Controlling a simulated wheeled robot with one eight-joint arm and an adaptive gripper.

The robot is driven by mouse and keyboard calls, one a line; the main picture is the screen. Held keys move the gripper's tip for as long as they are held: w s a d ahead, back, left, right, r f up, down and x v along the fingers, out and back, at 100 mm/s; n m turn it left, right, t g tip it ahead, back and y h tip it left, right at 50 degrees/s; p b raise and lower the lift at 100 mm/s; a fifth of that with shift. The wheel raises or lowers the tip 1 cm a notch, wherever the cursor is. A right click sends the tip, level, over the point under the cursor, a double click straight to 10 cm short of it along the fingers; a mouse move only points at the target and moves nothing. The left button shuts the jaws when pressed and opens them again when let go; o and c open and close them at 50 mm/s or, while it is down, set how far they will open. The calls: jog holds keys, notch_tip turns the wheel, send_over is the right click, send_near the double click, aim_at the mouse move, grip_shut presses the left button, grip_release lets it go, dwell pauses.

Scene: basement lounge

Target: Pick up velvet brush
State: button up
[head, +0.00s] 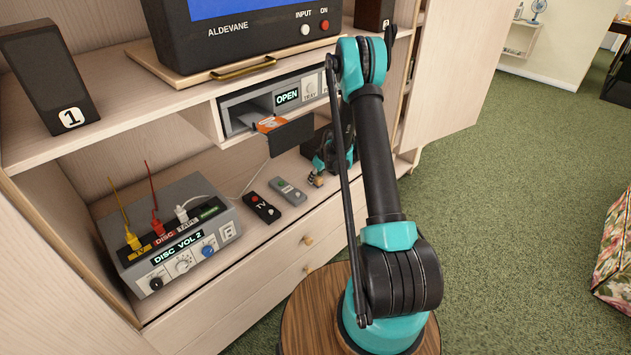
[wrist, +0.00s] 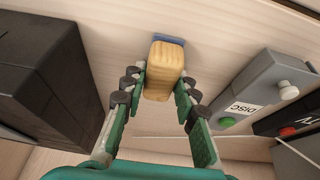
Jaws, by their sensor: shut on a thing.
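The velvet brush (wrist: 165,70) shows in the wrist view as a pale wooden block with a blue strip at its far end. My gripper (wrist: 160,84) has a finger on each side of the wooden part and is shut on it. In the head view my gripper (head: 318,174) is low over the right part of the lower shelf, right of the remotes. Only a small bit of the brush (head: 315,181) shows there. I cannot tell whether the brush touches the shelf.
A grey DISC remote (head: 288,191) and a black TV remote (head: 262,207) lie left of my gripper. A dark box (wrist: 45,75) stands close on the other side. The open player (head: 245,110) with its lowered flap is above. A grey switch box (head: 168,235) stands farther left.

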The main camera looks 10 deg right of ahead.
grip_shut()
notch_tip(320, 180, up, 10)
jog(key=shift+r, duration=0.1)
